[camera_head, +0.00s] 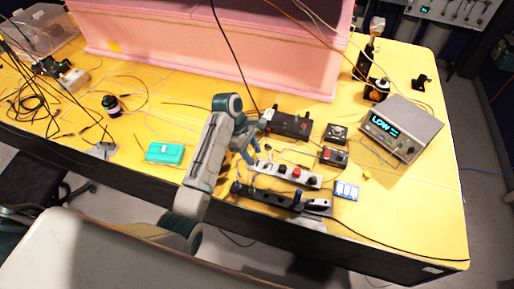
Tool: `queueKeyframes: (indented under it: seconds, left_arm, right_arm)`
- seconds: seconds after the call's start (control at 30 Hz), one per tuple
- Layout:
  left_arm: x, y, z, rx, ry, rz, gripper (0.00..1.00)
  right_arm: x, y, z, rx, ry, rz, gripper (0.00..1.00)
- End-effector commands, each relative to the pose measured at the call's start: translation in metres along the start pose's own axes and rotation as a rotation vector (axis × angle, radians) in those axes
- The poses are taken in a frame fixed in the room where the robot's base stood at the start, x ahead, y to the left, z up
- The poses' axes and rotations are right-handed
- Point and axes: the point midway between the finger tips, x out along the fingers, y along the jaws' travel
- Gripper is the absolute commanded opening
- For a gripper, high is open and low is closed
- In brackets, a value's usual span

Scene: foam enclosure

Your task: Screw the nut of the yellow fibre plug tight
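My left arm reaches in from the lower left over the table's front edge, and its wrist bends down at the back. My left gripper (247,152) points down at the left end of a pale strip (288,174) with red, white and black fittings. Its fingers are small here, and I cannot tell whether they are open or hold anything. I cannot pick out the yellow fibre plug or its nut; they may be hidden by the gripper or too small. A small yellow piece (367,175) lies right of the strip, its kind unclear. My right gripper is not in view.
A black box (288,124), small switch boxes (334,157), a blue-white block (346,190) and a grey instrument reading LOW (400,128) surround the strip. A dark bar (270,197) lies in front. A teal case (165,152) is left of my arm. Pink foam (210,55) walls the back.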

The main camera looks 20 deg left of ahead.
Motion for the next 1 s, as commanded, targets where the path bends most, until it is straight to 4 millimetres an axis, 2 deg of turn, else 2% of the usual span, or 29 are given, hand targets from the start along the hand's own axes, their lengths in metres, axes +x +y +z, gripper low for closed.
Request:
queueKeyframes:
  seconds: [0.13, 0.3, 0.5, 1.0]
  left_arm:
    - [0.003, -0.002, -0.001, -0.001, 0.0, 0.001, 0.4]
    - [0.003, -0.002, -0.001, -0.001, 0.0, 0.001, 0.4]
    - [0.002, -0.002, -0.001, -0.001, 0.001, 0.001, 0.01]
    - [0.002, 0.0, -0.001, 0.086, 0.002, -0.035, 0.0]
  right_arm:
    - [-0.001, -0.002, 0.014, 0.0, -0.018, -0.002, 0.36]
    - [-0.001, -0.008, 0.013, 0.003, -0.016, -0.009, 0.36]
    - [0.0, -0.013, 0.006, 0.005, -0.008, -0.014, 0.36]
    - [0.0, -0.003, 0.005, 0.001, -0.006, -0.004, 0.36]
